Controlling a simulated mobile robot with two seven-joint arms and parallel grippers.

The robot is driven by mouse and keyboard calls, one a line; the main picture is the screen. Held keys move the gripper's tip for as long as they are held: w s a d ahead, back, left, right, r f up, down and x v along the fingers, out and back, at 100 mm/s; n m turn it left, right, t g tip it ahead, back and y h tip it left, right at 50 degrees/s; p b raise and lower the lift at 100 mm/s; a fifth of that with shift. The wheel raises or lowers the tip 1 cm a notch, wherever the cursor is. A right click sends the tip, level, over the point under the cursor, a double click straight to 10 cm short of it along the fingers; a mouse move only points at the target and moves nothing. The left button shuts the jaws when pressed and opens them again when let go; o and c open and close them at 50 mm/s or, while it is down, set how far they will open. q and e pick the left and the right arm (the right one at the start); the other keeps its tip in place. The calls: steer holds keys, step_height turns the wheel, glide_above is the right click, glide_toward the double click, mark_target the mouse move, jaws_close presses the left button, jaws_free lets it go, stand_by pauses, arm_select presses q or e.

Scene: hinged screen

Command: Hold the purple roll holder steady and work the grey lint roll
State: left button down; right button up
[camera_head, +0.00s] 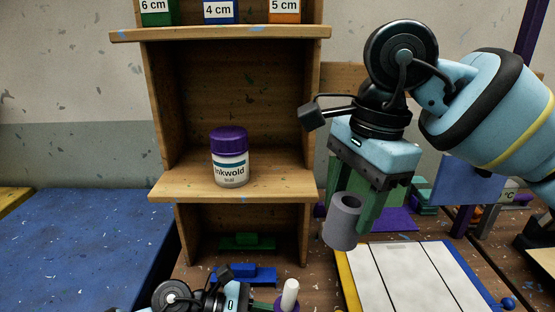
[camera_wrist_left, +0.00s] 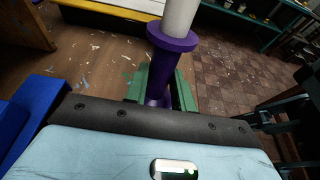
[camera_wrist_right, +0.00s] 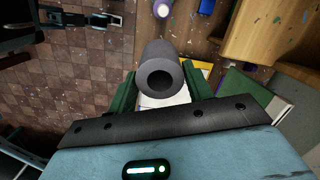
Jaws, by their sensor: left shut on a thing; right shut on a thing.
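The purple roll holder (camera_head: 287,304) stands at the bottom edge of the head view, its pale upright spindle (camera_head: 290,289) bare. In the left wrist view the purple holder (camera_wrist_left: 172,40) is between the green fingers of my left gripper (camera_wrist_left: 160,88), which is shut on its stem below the flange. The grey lint roll (camera_head: 342,222) is a hollow cylinder held in the air by my right gripper (camera_head: 358,205), above and right of the holder. In the right wrist view the roll (camera_wrist_right: 160,72) shows its open bore between the green fingers. The roll and holder are apart.
A wooden shelf (camera_head: 235,185) bears a purple-lidded jar (camera_head: 229,158). A white panel with yellow and blue edges (camera_head: 405,275) lies on the table at right. A blue surface (camera_head: 80,245) is at left. Blue (camera_head: 245,276) and green (camera_head: 247,241) pieces lie by the shelf.

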arm_select(q)
steer(key=c, duration=1.5)
jaws_free()
steer(key=shift+f, duration=0.25)
steer(key=shift+c, duration=0.2)
steer(key=o, duration=0.5)
steer(key=shift+r, duration=0.15)
steer(key=shift+c, duration=0.2)
steer(key=v, duration=1.2)
